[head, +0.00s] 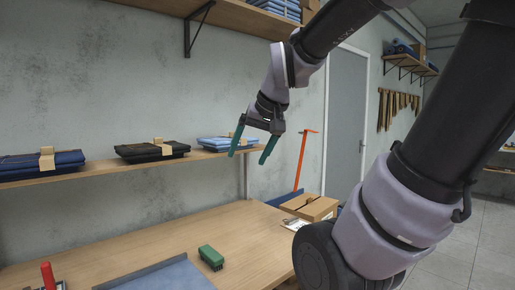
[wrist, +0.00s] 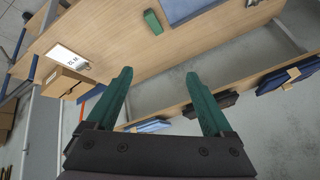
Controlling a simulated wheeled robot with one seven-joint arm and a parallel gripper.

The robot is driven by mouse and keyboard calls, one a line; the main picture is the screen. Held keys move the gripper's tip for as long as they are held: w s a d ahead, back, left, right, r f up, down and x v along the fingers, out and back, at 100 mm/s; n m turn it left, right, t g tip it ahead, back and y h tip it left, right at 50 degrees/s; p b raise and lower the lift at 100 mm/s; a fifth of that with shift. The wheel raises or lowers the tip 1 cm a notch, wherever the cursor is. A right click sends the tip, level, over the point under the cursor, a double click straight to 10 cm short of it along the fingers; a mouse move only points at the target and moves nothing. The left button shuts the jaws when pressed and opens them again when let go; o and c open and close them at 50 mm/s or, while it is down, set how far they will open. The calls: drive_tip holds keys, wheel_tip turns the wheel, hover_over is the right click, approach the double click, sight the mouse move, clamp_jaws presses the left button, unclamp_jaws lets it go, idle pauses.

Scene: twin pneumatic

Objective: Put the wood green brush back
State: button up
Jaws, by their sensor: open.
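The green brush (head: 211,258) lies on the wooden workbench (head: 215,228), near the right corner of a blue-grey mat or tray (head: 160,277). It looks like a small green block with a bristly side. In the wrist view the brush (wrist: 153,21) is at the top, well beyond the fingertips, beside the blue sheet (wrist: 190,8). My gripper (head: 247,160) has green fingers. It is open and empty, held high above the bench in front of the shelf, apart from the brush. In the wrist view the gripper (wrist: 158,72) has nothing between its fingers.
A wall shelf (head: 100,172) carries folded denim stacks (head: 152,150) behind the bench. A cardboard box (head: 312,208) and a clipboard-like white sheet (head: 292,223) are at the bench's right end. A red-handled item (head: 47,275) stands at front left. Mid-bench is clear.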

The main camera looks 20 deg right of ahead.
drive_tip(key=shift+m, duration=0.5)
drive_tip(key=s, duration=0.1)
drive_tip(key=s+r, duration=0.1)
drive_tip(key=s, duration=0.2)
drive_tip(key=shift+s+d+r, duration=0.15)
drive_tip(key=shift+s+r, duration=0.05)
drive_tip(key=shift+r, duration=0.1)
idle(0.5)
